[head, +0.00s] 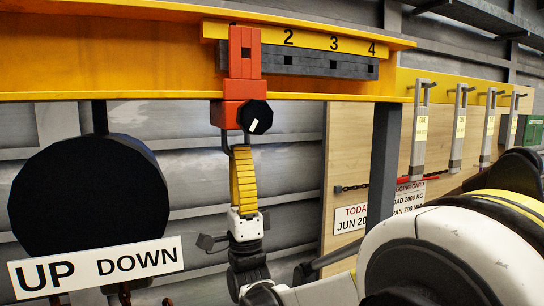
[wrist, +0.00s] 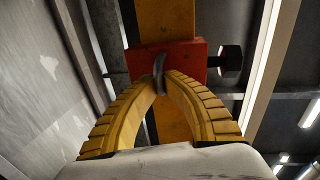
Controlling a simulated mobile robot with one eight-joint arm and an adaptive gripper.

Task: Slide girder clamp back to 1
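The red girder clamp (head: 245,52) hangs on the yellow girder (head: 120,45) at the left end of the number strip (head: 315,40). It covers the spot left of 2; figures 2, 3 and 4 show, and 1 is hidden. A black knob (head: 257,117) sticks out of its lower block. My gripper (head: 241,150) reaches up from below with yellow ribbed fingers. In the wrist view, the fingers of my gripper (wrist: 163,80) come together on the grey shackle (wrist: 158,70) under the red clamp block (wrist: 185,62). The fingertips appear closed on this shackle.
A large dark round thing (head: 90,195) hangs at left, above an UP DOWN sign (head: 95,268). A dark post (head: 384,160) stands right of the clamp. Several grey hangers with yellow tags (head: 420,125) line a wooden board (head: 350,150). The girder right of the clamp looks clear.

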